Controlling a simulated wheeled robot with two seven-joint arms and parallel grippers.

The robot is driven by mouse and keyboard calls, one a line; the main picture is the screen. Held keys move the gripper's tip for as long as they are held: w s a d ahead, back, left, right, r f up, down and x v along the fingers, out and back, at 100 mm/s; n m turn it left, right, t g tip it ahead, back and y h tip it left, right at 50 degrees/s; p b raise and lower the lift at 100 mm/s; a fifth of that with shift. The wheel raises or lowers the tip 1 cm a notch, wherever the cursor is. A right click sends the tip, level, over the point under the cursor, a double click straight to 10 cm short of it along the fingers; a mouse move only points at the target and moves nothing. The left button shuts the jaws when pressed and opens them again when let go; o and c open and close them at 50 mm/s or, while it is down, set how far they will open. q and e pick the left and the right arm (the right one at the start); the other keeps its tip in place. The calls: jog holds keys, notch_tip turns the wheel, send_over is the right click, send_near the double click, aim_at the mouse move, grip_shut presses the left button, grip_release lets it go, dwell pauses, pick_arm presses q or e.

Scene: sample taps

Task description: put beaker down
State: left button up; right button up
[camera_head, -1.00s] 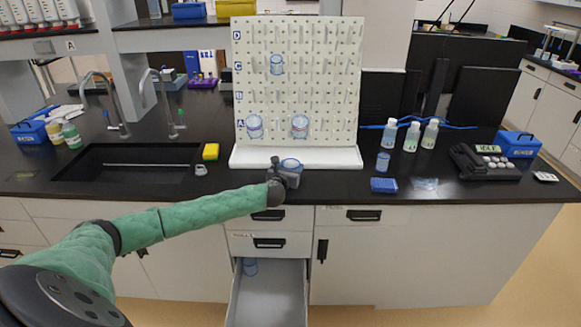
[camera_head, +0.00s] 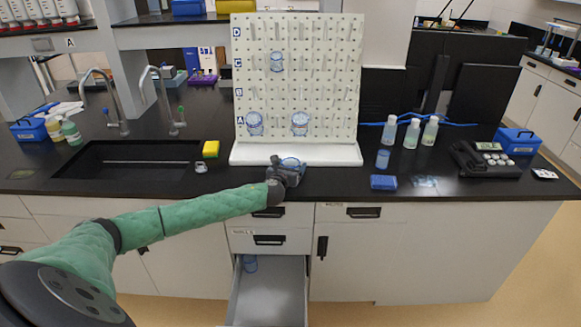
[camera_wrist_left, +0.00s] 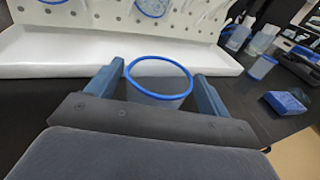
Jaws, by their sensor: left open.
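A clear beaker with a blue rim (camera_wrist_left: 160,78) stands upright at the counter's front, just before the white drip tray of the pegboard. It also shows in the head view (camera_head: 291,163), partly hidden by my gripper. My left gripper (camera_wrist_left: 158,92) is open, with one finger on each side of the beaker. I cannot tell whether a finger touches the glass. In the head view my left gripper (camera_head: 287,172) reaches in over the counter's front edge. The beaker's base is hidden by the gripper body. My right gripper is not in view.
The pegboard (camera_head: 297,85) holds several blue-rimmed vessels above its white tray (camera_head: 250,154). An open drawer (camera_head: 268,295) with a beaker (camera_head: 250,264) inside lies below. A blue sponge (camera_head: 384,182), another beaker (camera_head: 383,158) and bottles stand to the right; the sink (camera_head: 130,162) is left.

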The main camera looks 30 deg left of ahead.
pick_arm(q)
jog(key=b+v, duration=0.3)
jog(key=v, duration=0.8)
jog(key=shift+s+d, duration=0.15)
jog(key=shift+s, duration=0.25)
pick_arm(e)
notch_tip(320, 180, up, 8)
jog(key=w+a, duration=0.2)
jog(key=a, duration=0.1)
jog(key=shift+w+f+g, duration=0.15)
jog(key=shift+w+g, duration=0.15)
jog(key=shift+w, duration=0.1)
pick_arm(q)
jog(key=shift+r, duration=0.1)
